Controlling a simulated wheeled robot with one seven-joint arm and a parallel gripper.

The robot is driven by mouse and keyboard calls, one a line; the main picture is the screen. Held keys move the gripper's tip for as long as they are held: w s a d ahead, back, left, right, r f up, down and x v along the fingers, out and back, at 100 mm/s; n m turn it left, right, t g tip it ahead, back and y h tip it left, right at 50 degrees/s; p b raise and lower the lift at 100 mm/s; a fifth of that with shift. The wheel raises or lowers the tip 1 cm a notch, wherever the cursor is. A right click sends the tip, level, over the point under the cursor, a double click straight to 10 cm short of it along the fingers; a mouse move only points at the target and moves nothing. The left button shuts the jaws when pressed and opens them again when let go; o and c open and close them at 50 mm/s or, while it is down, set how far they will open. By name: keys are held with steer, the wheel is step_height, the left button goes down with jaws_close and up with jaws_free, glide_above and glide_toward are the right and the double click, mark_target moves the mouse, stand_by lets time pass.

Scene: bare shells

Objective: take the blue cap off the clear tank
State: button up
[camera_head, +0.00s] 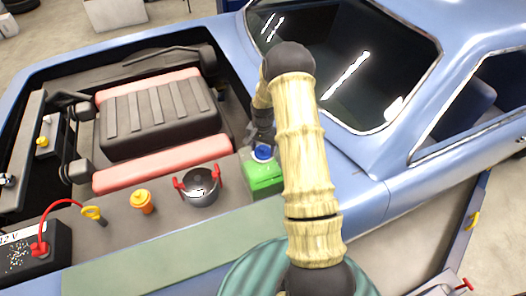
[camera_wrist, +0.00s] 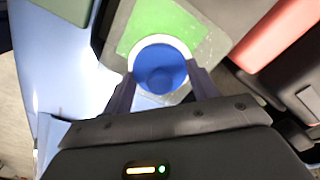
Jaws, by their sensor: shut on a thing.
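The clear tank (camera_head: 264,180) holds green liquid and stands in the engine bay beside the fender; it also shows in the wrist view (camera_wrist: 152,22). The round blue cap (camera_head: 262,151) is at its top. In the wrist view the blue cap (camera_wrist: 160,66) sits between the two fingers of my gripper (camera_wrist: 161,76), with a white ring around it. My gripper is shut on the cap, one finger on each side. In the head view my arm hides part of the gripper and the tank's right side. I cannot tell whether the cap is still seated on the neck.
A dark pot-like reservoir with red handles (camera_head: 199,187), an orange-yellow cap (camera_head: 141,201) and a yellow-ringed dipstick (camera_head: 93,213) stand left of the tank. The ribbed engine cover (camera_head: 160,115) lies behind them. A battery (camera_head: 36,252) is at the lower left. The windshield (camera_head: 345,60) rises behind my arm.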

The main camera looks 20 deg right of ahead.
mark_target(263, 146)
step_height(263, 146, up, 10)
steer(key=b, duration=0.4)
stand_by(0.3)
steer(key=shift+w, duration=0.1)
stand_by(0.4)
